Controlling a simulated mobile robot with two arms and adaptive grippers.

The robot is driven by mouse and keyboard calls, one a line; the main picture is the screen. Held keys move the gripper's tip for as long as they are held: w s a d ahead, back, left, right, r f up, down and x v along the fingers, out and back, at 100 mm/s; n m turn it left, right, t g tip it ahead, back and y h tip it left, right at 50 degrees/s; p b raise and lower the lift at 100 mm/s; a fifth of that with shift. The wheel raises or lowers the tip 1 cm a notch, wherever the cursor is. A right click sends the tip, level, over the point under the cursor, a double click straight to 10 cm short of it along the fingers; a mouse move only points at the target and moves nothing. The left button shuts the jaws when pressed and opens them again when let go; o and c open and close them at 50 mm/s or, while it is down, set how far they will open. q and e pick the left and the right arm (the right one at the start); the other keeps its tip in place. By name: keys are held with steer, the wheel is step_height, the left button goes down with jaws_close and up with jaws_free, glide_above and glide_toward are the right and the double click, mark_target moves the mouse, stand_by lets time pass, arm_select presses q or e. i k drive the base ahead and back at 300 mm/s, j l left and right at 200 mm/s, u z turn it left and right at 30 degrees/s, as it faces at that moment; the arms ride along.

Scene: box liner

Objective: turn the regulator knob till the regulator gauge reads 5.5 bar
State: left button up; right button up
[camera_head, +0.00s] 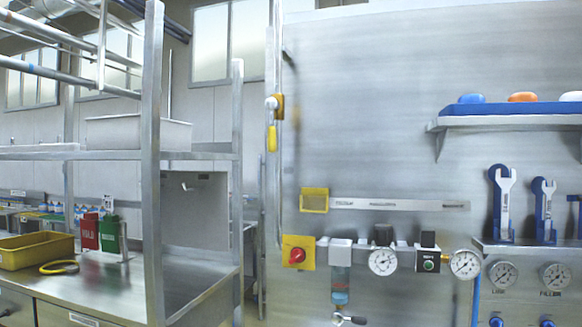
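A row of air fittings is mounted on the steel wall panel. A round white gauge (382,261) has a black knob (383,235) directly above it; these look like the regulator gauge and regulator knob. The gauge's needle and numbers are too small to read. A second gauge (465,264) sits further right, beside a black block with a green button (428,264). Neither of my grippers shows in the head view, and nothing touches the knob.
A red knob on a yellow plate (308,246) and a clear bowl with blue and reddish parts (340,283) are left of the gauge. Right are wrenches (502,200) and gauges marked LINE (503,274) and FILLER (555,276). A steel rack (152,150) stands left.

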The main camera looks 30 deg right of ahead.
mark_target(383, 234)
steer(key=z, duration=1.55)
